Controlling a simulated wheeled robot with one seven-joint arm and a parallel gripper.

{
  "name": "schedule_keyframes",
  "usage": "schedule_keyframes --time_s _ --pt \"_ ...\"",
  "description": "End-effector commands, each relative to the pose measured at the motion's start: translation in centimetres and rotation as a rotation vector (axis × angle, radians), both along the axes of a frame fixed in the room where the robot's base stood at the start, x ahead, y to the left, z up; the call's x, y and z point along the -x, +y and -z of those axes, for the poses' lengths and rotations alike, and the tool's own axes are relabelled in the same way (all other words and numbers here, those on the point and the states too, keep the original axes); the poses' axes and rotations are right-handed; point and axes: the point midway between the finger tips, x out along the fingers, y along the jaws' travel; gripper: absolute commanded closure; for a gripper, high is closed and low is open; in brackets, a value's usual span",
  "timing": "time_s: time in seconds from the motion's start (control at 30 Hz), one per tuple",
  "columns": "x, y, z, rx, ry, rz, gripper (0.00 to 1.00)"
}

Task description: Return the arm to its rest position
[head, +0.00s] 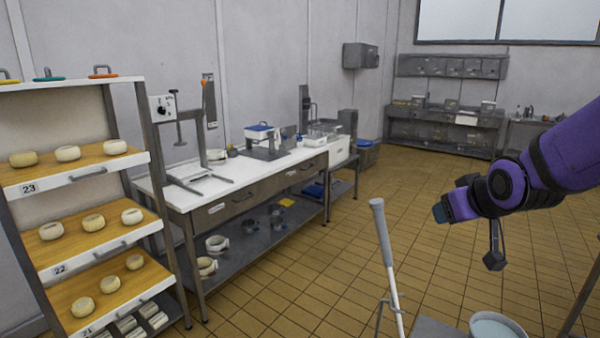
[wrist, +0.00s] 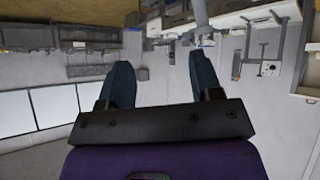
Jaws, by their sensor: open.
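My purple arm (head: 565,150) reaches in from the right edge in the head view, raised above the tiled floor. My gripper (head: 441,211) is at its left end, with dark blue fingertips, and touches nothing. In the wrist view the two fingers of my gripper (wrist: 160,66) stand apart with nothing between them. The room appears upside down behind them.
A shelf rack (head: 110,165) with cheeses on wooden boards stands at left. A white-topped bench (head: 240,180) with equipment runs along the wall. A grey-handled pole (head: 385,250) stands upright below left of my gripper, near a pale bucket (head: 497,326). Open floor lies behind.

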Motion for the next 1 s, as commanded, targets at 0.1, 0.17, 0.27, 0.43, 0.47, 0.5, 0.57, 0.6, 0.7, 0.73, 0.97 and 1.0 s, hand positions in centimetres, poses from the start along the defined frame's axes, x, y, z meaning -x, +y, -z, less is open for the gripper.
schedule_keyframes --time_s 0.1,0.17,0.27,0.43,0.47,0.5,0.57,0.6,0.7,0.73,0.97,1.0 --pt "3.2 -0.2 -2.1 -0.016 0.059 0.03 0.41" --pt "4.8 -0.3 -2.9 -0.023 0.094 0.045 0.41" --pt "7.8 -0.4 -4.2 -0.04 0.153 0.07 0.41" --pt "13.4 -0.4 -5.9 -0.068 0.253 0.107 0.41" --pt "14.3 -0.4 -6.2 -0.075 0.271 0.113 0.41" --pt "15.6 -0.3 -6.4 -0.082 0.293 0.12 0.41" --pt "17.3 -0.3 -6.8 -0.09 0.322 0.128 0.41" --pt "18.3 -0.2 -7.0 -0.095 0.341 0.133 0.41" --pt "20.2 -0.2 -7.2 -0.103 0.377 0.143 0.41" --pt "20.7 -0.2 -7.3 -0.105 0.385 0.145 0.41" --pt "21.6 -0.1 -7.4 -0.11 0.404 0.15 0.41" --pt "21.6 -0.1 -7.4 -0.11 0.404 0.15 0.41"
